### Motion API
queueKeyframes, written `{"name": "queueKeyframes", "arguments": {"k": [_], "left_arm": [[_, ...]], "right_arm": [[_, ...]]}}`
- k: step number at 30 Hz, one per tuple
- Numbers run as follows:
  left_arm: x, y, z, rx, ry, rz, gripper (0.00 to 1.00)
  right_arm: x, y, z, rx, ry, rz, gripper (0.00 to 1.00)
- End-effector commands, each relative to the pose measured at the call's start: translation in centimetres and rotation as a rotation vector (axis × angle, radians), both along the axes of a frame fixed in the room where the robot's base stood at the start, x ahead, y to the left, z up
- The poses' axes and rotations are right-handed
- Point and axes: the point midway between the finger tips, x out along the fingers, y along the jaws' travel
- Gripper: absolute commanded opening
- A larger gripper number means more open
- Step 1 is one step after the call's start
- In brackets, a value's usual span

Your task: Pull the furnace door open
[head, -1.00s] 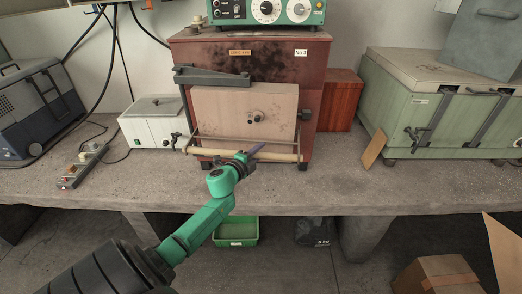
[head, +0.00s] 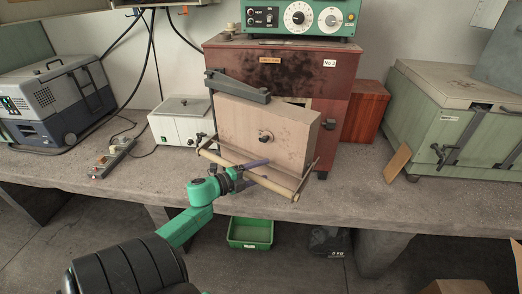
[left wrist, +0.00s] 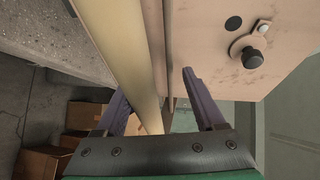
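The furnace (head: 330,75) is a rust-red box at the back of the bench. Its pale door (head: 240,125) stands ajar, the right edge swung out toward me, with a light gap behind it; the left edge stays by the dark hinge arm (head: 237,86). A pale handle bar (head: 280,186) runs across the door's lower front. My left gripper (head: 250,167) is at this bar. In the left wrist view the bar (left wrist: 125,45) passes between the spread fingers (left wrist: 154,82), with a gap by the right finger. The door's knob (left wrist: 255,56) shows there too. My right gripper is not in view.
A white box (head: 182,122) and a power strip (head: 112,158) stand left of the furnace. A green chest (head: 440,120) and a leaning board (head: 397,163) are at the right. Bare bench (head: 345,185) lies right of the door. A green bin (head: 250,232) sits below.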

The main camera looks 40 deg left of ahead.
Motion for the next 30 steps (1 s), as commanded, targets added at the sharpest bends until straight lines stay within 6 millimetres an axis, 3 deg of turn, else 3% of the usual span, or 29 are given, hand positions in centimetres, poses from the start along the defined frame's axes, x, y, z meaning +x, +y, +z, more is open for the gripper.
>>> {"name": "queueKeyframes", "arguments": {"k": [6, 11, 25, 30], "left_arm": [[-0.2, 0.1, 0.2, -0.001, -0.004, 0.000, 0.63], [-1.9, 0.4, 0.2, -0.002, -0.001, 0.000, 0.63], [-11.3, 2.4, 1.4, -0.001, 0.002, 0.001, 0.63], [-13.6, 2.8, 1.9, -0.001, -0.001, -0.001, 0.63]], "right_arm": [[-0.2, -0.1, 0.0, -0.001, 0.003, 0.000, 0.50], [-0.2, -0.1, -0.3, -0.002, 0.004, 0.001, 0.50], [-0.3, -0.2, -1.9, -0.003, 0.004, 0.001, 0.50], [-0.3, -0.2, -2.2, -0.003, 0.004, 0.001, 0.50]]}}
